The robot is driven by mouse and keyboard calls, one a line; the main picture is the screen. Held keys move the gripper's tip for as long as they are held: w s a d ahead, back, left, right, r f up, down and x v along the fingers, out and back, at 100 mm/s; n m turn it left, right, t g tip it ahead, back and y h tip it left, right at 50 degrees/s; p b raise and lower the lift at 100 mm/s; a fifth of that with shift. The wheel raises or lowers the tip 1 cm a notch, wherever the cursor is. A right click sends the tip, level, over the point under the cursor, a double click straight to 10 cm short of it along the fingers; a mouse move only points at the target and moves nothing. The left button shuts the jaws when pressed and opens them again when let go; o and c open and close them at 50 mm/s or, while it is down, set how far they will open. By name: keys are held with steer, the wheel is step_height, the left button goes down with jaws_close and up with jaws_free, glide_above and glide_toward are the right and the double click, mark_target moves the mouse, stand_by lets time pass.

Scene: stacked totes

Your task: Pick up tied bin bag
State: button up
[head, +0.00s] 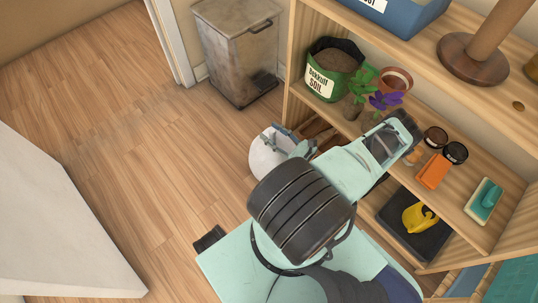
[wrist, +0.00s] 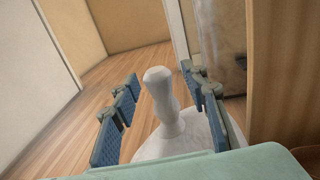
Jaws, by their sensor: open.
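The tied bin bag is white with a gathered, knobbed neck standing up. In the wrist view the bag (wrist: 160,110) has its neck between the two blue-padded fingers of my gripper (wrist: 161,88). The fingers are open, one on each side of the neck, with visible gaps. In the head view the bag (head: 264,158) sits on the floor beside the shelf, partly hidden by my gripper (head: 286,138) and arm.
A grey lidded bin (head: 238,55) stands by the wall behind the bag. The wooden shelf unit (head: 292,60) rises close on the right, holding a soil sack (head: 335,68), pots and tools. The floor (head: 110,120) to the left is clear; a white panel (head: 50,230) stands at lower left.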

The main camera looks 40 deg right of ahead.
steer(key=shift+s, duration=0.1)
jaws_close()
steer(key=shift+r, duration=0.2)
stand_by(0.5)
